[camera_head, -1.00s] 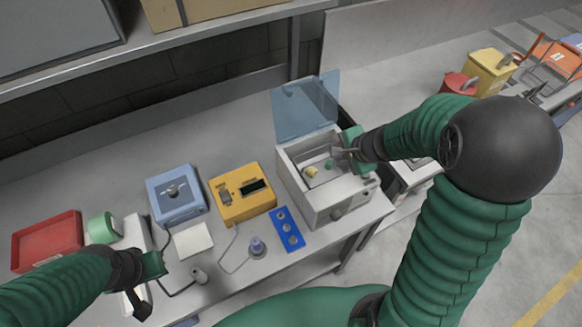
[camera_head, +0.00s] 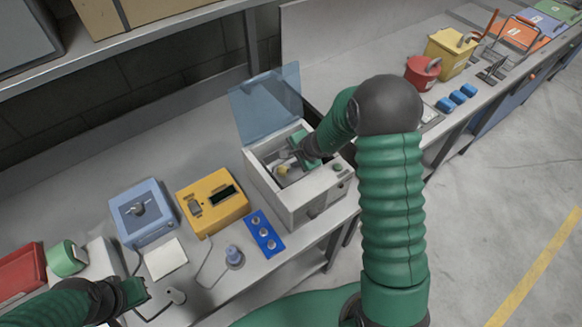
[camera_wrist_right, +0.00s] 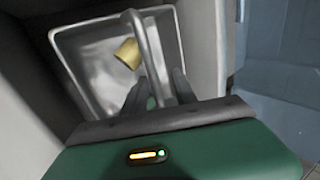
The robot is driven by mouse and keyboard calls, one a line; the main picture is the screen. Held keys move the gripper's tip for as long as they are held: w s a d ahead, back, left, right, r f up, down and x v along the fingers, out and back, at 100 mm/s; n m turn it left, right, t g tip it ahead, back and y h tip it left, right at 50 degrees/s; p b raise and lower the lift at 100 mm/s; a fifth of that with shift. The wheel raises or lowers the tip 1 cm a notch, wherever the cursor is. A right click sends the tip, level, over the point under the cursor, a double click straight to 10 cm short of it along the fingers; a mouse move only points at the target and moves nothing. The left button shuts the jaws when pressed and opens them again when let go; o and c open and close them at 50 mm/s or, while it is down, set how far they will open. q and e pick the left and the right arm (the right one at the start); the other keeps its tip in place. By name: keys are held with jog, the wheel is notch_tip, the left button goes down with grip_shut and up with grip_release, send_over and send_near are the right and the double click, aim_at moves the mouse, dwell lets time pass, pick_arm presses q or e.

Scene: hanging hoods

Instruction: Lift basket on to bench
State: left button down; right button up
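A grey metal basket (camera_wrist_right: 95,70) with a raised handle (camera_wrist_right: 147,50) sits inside a white box-shaped machine (camera_head: 290,205). Its see-through blue lid (camera_head: 266,105) stands open. A yellow piece (camera_wrist_right: 127,54) lies in the basket; it also shows in the head view (camera_head: 282,170). A small green piece is partly hidden by my fingers. My right gripper (camera_wrist_right: 158,92) reaches into the machine's opening, fingers on either side of the handle, with a gap visible; it also shows in the head view (camera_head: 284,160). My left gripper (camera_head: 140,293) hangs over the bench's front left, its fingers unclear.
The bench (camera_head: 88,200) also holds a blue box (camera_head: 144,212), a yellow device (camera_head: 212,203), a blue block with round holes (camera_head: 263,232), a white pad (camera_head: 166,258) and a green roll (camera_head: 66,258). A red container (camera_head: 422,72) and yellow container (camera_head: 450,52) stand farther right.

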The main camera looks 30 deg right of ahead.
jog(key=shift+d, duration=0.4)
jog(key=shift+c, duration=1.2)
jog(key=shift+s+a+r, duration=0.1)
jog(key=shift+s+a, duration=0.05)
jog(key=shift+a, duration=0.05)
jog(key=c, duration=0.5)
jog(key=shift+a, duration=0.4)
jog(key=shift+d, duration=0.1)
jog(key=shift+d, duration=0.3)
jog(key=shift+a, duration=0.25)
